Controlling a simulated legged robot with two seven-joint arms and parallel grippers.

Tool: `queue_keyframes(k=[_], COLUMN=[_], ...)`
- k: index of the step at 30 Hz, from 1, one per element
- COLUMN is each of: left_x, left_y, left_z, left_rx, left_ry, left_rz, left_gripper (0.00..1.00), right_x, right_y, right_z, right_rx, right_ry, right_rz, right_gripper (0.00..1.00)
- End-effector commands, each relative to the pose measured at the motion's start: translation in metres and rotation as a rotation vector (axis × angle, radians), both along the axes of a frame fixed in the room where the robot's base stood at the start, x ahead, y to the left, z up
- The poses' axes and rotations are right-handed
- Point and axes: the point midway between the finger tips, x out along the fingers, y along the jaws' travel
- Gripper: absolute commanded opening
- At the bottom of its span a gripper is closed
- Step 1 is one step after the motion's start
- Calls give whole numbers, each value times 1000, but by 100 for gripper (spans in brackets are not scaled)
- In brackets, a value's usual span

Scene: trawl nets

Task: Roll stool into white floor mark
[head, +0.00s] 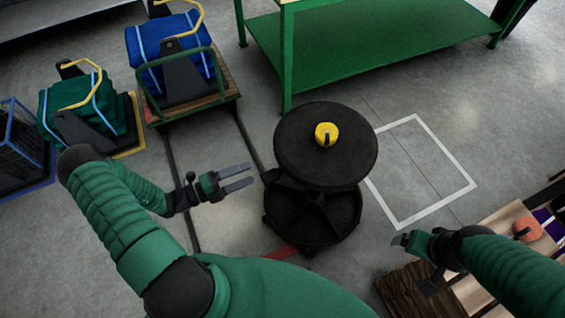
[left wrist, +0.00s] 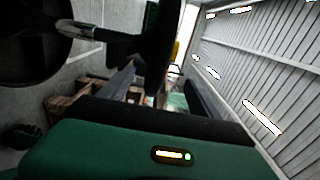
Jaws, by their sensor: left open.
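The stool is black with a round seat (head: 310,160) and a round, divided lower tray on a wheeled base (head: 312,218). A yellow object (head: 327,134) with a dark slot sits on its seat. The white floor mark (head: 462,165) is a square outline on the floor just right of the stool; the stool covers part of its left side. My left gripper (head: 252,177) is open and empty, left of the stool and apart from it. In the left wrist view the stool's dark seat (left wrist: 30,45) shows at upper left. My right gripper (head: 402,240) is at the mark's lower edge; its jaws are unclear.
A green workbench (head: 370,45) stands behind the stool and mark. Carts with blue (head: 160,45) and green (head: 85,105) nets stand at the left. Wooden pallets (head: 410,290) and a pale wooden surface with an orange item (head: 527,228) lie at lower right. The floor inside the mark is clear.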

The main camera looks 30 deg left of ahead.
Motion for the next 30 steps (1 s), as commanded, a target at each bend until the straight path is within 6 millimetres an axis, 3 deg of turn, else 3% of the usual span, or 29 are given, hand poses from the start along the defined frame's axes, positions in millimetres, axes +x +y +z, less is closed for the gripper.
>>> queue_keyframes(k=[5,13,25,30], left_x=[40,89,100,100], left_y=[-34,-77,-85,-85], left_z=[-4,-1,-2,-2], left_rx=[-2,4,3,4], left_ry=[-1,0,0,0], left_rz=[-6,-5,-4,-4], left_gripper=[73,73,71,49], right_x=[0,0,0,0], right_y=[0,0,0,0], right_z=[-9,2,2,2], right_rx=[0,0,0,0], right_ry=[0,0,0,0], right_rz=[0,1,1,1], right_gripper=[89,89,89,89])
